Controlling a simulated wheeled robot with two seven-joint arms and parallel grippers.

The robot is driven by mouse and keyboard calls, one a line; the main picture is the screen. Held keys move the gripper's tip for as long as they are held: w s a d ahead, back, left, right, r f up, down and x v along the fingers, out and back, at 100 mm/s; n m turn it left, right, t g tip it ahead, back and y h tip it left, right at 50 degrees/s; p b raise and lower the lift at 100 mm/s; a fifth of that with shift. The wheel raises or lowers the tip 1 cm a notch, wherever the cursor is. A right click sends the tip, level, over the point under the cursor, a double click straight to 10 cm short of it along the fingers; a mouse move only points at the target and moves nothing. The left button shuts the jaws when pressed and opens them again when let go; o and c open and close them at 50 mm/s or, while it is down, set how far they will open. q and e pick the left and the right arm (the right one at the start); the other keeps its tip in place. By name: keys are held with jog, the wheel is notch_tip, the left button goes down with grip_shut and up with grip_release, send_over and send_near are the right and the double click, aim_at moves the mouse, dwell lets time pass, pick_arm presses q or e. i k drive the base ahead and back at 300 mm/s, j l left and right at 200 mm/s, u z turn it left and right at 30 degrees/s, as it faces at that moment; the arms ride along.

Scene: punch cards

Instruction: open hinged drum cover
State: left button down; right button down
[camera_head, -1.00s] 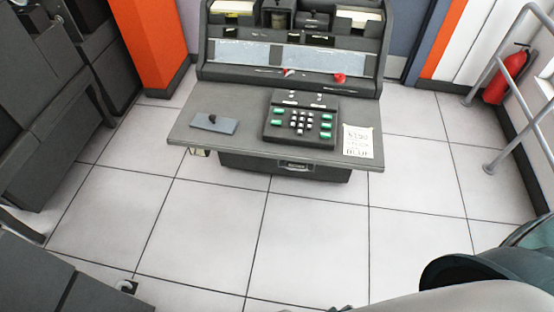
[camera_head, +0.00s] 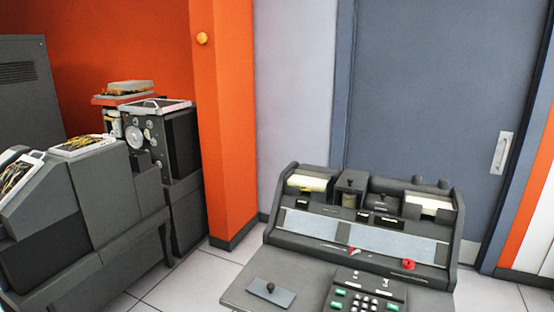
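A dark grey keypunch machine (camera_head: 272,238) stands ahead of me at lower right, its desk cut off by the bottom edge. On its top, between two card bays, sits a small dark upright housing (camera_head: 350,186), with a low dark cover-like part (camera_head: 392,187) to its right. Either could be the drum cover; I cannot tell which, nor whether it is open. A red knob (camera_head: 409,264) is on the front of the machine. Neither of my grippers shows in the head view.
Grey machines (camera_head: 90,200) fill the left side, with a reel-faced unit (camera_head: 165,145) behind. An orange pillar (camera_head: 222,120) stands left of the keypunch, and a blue-grey door (camera_head: 430,90) is behind it. Some floor (camera_head: 190,280) is clear between the machines.

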aim_at(358, 184)
jog(key=i+l+z, duration=0.25)
jog(key=i+z, duration=0.15)
jog(key=i, duration=0.15)
jog(key=i+z, duration=0.45)
jog(key=i+l, duration=0.05)
jog(key=i, duration=0.05)
